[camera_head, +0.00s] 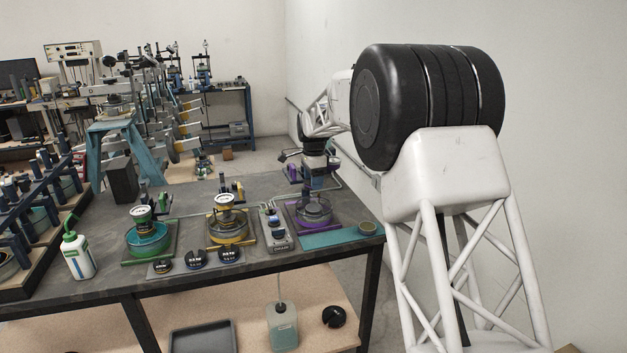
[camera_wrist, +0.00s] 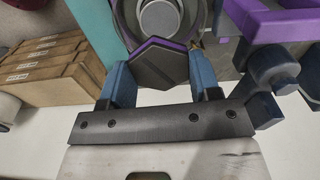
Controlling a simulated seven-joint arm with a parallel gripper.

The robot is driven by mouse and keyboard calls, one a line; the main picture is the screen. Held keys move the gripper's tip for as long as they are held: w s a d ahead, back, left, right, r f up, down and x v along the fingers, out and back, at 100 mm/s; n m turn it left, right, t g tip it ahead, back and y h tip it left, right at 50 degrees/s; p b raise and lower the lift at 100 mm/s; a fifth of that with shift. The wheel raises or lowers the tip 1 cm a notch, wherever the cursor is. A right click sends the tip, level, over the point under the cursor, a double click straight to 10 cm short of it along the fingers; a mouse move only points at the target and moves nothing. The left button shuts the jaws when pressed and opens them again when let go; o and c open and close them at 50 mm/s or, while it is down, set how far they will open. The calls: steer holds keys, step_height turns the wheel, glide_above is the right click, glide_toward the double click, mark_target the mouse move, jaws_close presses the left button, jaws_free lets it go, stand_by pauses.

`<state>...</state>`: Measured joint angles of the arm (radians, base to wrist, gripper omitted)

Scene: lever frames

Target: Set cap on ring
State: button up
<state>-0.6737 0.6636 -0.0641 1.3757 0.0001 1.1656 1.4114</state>
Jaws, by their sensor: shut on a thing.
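In the wrist view my gripper (camera_wrist: 160,68) has its two blue fingers shut on a dark six-sided piece with a purple edge (camera_wrist: 163,60), which looks like the cap. Just beyond it is a round grey part (camera_wrist: 160,17) inside a wider dark and purple round rim (camera_wrist: 126,18), perhaps the ring. The held piece overlaps the rim's near side in this view; I cannot tell whether they touch. In the head view my gripper (camera_head: 318,182) is low over the purple station (camera_head: 300,222) at the table's right. The held piece is too small to make out there.
A purple and dark blue frame (camera_wrist: 275,35) stands close right of my gripper. Cardboard boxes (camera_wrist: 45,65) show at left. A yellow station (camera_head: 215,246), a green station (camera_head: 135,262) and a white bottle (camera_head: 78,252) stand on the dark table (camera_head: 110,295). A teal strip (camera_head: 325,240) lies in front.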

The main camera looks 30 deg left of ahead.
mark_target(314, 207)
steer(key=shift+f, duration=0.2)
steer(key=shift+f, duration=3.65)
steer(key=shift+f, duration=0.25)
steer(key=o, duration=1.2)
steer(key=shift+r, duration=3.9)
